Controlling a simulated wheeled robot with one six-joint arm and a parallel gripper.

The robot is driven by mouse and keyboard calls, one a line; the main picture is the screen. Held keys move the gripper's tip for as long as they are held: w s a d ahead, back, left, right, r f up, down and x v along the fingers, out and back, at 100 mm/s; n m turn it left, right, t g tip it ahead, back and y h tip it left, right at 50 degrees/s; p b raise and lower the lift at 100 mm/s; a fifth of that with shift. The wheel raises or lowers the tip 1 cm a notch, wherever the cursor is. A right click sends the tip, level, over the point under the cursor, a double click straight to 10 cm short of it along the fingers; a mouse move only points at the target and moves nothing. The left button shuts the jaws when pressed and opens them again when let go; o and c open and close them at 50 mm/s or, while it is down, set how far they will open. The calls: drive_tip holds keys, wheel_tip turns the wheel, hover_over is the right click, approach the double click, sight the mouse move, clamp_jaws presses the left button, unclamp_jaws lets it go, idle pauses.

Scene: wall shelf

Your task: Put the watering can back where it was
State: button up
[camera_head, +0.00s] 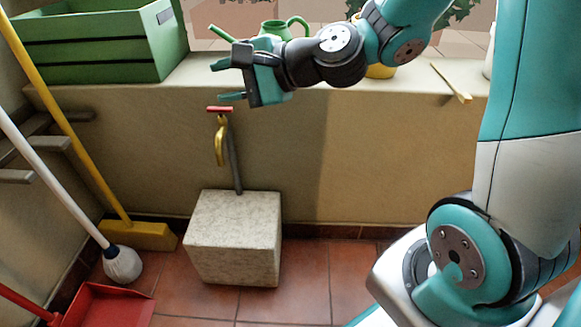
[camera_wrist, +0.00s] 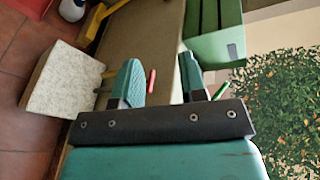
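The green watering can (camera_head: 285,28) stands on the wall ledge, behind my gripper and arm in the head view. Its handle is at the right and its spout points left; its lower body is hidden by my arm. In the wrist view a small green tip (camera_wrist: 221,91) beside the right finger may be its spout. My gripper (camera_head: 224,82) is open and empty in front of the ledge, fingers pointing left.
A green crate (camera_head: 95,45) stands on the ledge at left. A tap with a red handle (camera_head: 219,109) rises behind a stone block (camera_head: 235,238) below my gripper. A wooden-handled brush (camera_head: 452,84) and a yellow object (camera_head: 381,71) are on the ledge at right. Brooms lean at left.

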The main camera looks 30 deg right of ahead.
drive_tip(key=s+a+f+n+g+h, duration=0.1)
drive_tip(key=s+a+n+g, duration=0.2)
drive_tip(key=s+n, duration=0.25)
drive_tip(key=s+a+f+n+g, duration=0.1)
drive_tip(key=s+a+n+g, duration=0.1)
drive_tip(key=s+n+g, duration=0.3)
drive_tip(key=s+d+n+g+h, duration=0.2)
drive_tip(key=s+n+h, duration=0.3)
drive_tip(key=s+n, duration=0.4)
drive_tip(key=shift+s+d+f+n, duration=0.35)
drive_tip(key=shift+s+d+f, duration=0.05)
drive_tip(key=shift+s+d, duration=0.35)
wheel_tip(320, 180, up, 40)
drive_tip(key=p, duration=4)
drive_tip(key=shift+r, duration=0.15)
